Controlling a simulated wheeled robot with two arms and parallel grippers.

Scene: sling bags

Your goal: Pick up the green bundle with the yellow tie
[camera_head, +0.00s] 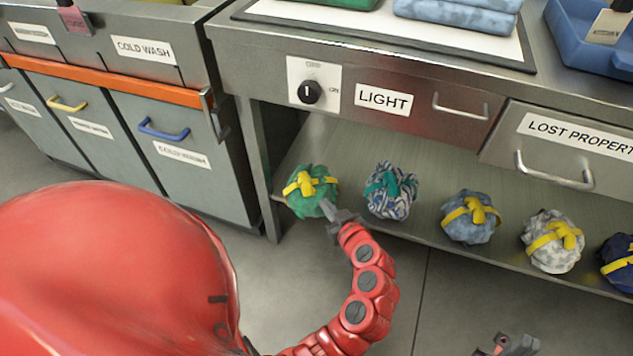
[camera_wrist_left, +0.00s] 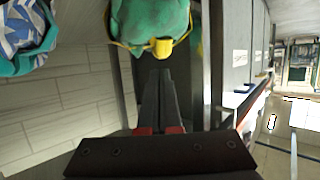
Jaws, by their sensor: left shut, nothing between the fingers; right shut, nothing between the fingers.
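The green bundle with the yellow tie (camera_head: 313,190) sits on the low shelf, at the left end of a row of bundles. In the left wrist view the green bundle (camera_wrist_left: 150,18) is at the top, partly cut off, with its yellow tie (camera_wrist_left: 163,47) facing the fingers. My left gripper (camera_head: 330,210) is shut and empty at the bundle's front right side. In the left wrist view the left gripper (camera_wrist_left: 161,75) points at the bundle; I cannot tell whether they touch. My right gripper (camera_head: 503,342) is at the bottom edge, empty and shut, partly cut off.
A blue-white patterned bundle with a green tie (camera_head: 390,190) sits just right of the green one. Several yellow-tied bundles, such as the blue-grey one (camera_head: 470,217), continue rightward. The counter front (camera_head: 420,100) overhangs the shelf. A shelf leg (camera_head: 256,170) stands at left.

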